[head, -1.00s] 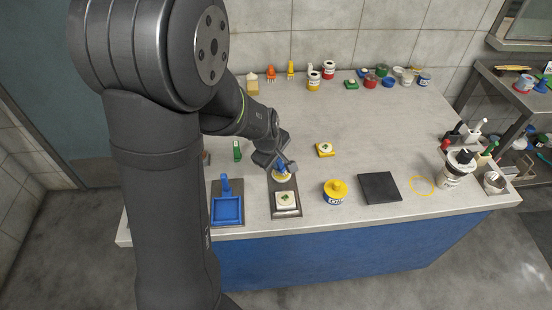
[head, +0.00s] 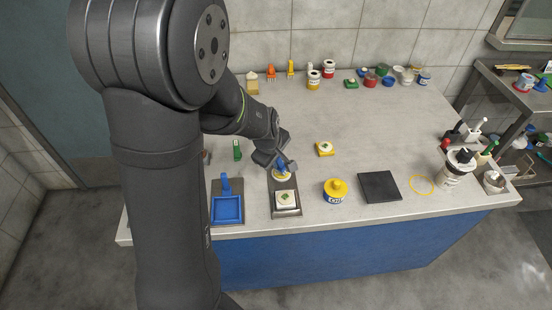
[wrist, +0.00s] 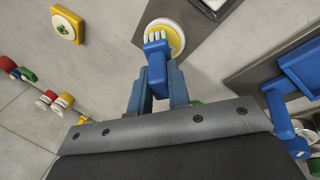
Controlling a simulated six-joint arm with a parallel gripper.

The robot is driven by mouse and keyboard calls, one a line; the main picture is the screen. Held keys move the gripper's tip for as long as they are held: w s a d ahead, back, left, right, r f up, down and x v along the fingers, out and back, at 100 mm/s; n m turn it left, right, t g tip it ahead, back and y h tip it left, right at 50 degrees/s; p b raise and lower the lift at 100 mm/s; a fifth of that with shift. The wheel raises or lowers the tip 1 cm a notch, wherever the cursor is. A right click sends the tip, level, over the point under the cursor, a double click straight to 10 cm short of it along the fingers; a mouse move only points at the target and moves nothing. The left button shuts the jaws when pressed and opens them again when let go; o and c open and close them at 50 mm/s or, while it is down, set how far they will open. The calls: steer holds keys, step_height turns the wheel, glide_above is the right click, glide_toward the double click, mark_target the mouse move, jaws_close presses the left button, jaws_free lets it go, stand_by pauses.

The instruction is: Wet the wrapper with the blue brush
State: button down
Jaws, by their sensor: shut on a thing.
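My gripper (wrist: 158,88) is shut on the blue brush (wrist: 157,62). The brush also shows in the head view (head: 283,165), partly hidden by my gripper. The wrapper shows small below the brush in the head view (head: 283,177).
A white square piece with a green mark (head: 285,197) is on the same tray (head: 288,212). A yellow block (head: 325,148) lies behind.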

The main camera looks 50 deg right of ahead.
steer(key=shift+r, duration=3.45)
steer(key=shift+w, duration=0.15)
steer(key=w+a, duration=1)
steer(key=w, duration=0.5)
steer(key=w+a, duration=1.1)
steer(key=w, duration=0.3)
steer(key=w+a+f, duration=0.2)
steer(key=a, duration=0.6)
steer(key=w+a+f, duration=0.1)
steer(key=a+f, duration=0.1)
steer(key=a, duration=0.6)
steer(key=s+a+f, duration=0.3)
steer(key=a+f, duration=0.5)
steer(key=f, duration=0.4)
steer(key=shift+a+f, duration=0.2)
steer(key=shift+a, duration=0.2)
